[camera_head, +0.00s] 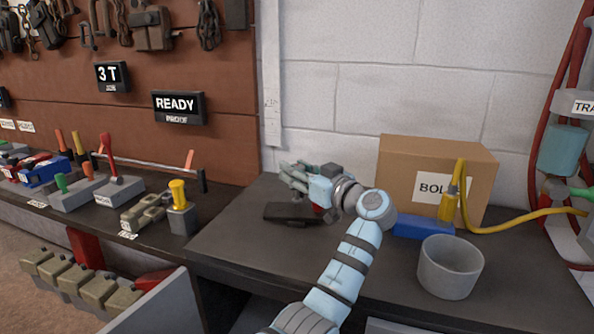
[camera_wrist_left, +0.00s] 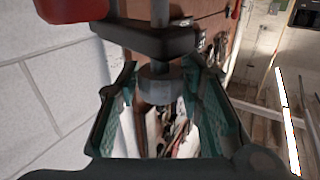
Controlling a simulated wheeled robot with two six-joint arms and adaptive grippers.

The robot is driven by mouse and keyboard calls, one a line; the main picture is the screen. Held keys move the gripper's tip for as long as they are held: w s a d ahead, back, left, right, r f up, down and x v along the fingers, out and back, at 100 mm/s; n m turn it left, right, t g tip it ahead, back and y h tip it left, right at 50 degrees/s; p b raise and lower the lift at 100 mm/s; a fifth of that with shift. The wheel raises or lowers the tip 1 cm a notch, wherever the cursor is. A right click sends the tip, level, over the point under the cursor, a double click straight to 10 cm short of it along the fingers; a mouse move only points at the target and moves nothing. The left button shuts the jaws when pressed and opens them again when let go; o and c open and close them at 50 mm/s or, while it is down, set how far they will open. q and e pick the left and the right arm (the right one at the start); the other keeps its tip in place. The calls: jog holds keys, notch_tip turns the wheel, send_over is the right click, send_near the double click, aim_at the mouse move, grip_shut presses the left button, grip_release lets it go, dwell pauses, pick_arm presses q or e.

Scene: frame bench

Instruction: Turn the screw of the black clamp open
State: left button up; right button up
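The black clamp (camera_head: 291,213) sits on the dark bench, partly hidden behind my left gripper in the head view. In the left wrist view, its black body (camera_wrist_left: 160,38) crosses the upper middle, with a grey screw rod rising through it. A grey round screw head (camera_wrist_left: 160,84) sits below that body, between the teal-padded fingers of my left gripper (camera_wrist_left: 160,105). The fingers look open around the head, with narrow gaps on both sides. In the head view my left gripper (camera_head: 292,177) points left, over the clamp. My right gripper is not in view.
A cardboard box (camera_head: 400,160), blue block (camera_head: 423,226), yellow hose (camera_head: 510,227) and grey cup (camera_head: 450,270) stand to the right. Tools such as a yellow-topped block (camera_head: 180,210) line the left bench. The bench (camera_head: 235,245) is clear left of my arm.

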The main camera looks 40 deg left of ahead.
pick_arm(q)
jog(key=shift+o, duration=1.1)
jog(key=v, duration=1.2)
